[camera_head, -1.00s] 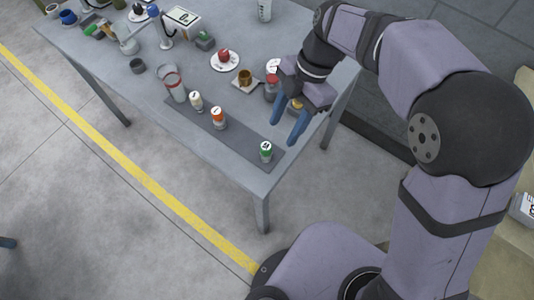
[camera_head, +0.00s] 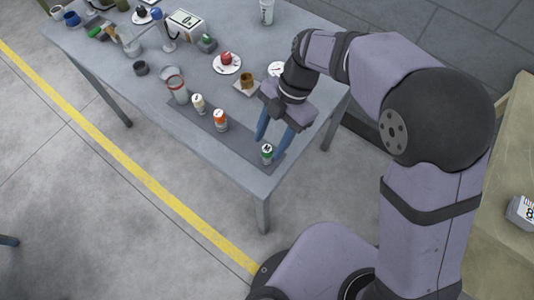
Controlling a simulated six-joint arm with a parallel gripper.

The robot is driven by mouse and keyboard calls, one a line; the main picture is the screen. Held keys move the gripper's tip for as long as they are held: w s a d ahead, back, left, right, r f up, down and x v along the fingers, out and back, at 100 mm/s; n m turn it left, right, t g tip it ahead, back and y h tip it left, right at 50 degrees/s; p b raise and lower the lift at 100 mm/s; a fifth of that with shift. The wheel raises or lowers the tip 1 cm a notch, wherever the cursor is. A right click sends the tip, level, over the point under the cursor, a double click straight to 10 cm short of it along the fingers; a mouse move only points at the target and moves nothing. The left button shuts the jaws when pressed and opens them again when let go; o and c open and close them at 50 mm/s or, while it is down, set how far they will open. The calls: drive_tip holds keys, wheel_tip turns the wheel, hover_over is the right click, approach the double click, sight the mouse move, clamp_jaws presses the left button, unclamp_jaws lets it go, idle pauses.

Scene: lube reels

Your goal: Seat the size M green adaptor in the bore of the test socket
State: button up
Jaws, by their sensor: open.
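The green adaptor (camera_head: 267,157) stands upright at the near right end of a dark grey mat, with a white top bearing a dark letter that looks like M. My gripper (camera_head: 270,142) is open and empty, its two blue fingers pointing down close to the adaptor, one at its left and one at its right in the picture. I cannot tell whether they touch it or are level with it. I cannot make out for sure which thing is the test socket; a brown cylinder (camera_head: 246,79) on a square plate and a red piece (camera_head: 227,58) on a white disc stand farther back.
An orange adaptor (camera_head: 220,121) and a white one (camera_head: 198,104) stand in line on the mat (camera_head: 240,141). A second white disc (camera_head: 277,68) is partly hidden by my gripper. Several items crowd the table's far left.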

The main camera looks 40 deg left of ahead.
sight(267, 148)
drive_tip(key=shift+x, duration=1.5)
clamp_jaws()
drive_tip(key=shift+r, duration=0.15)
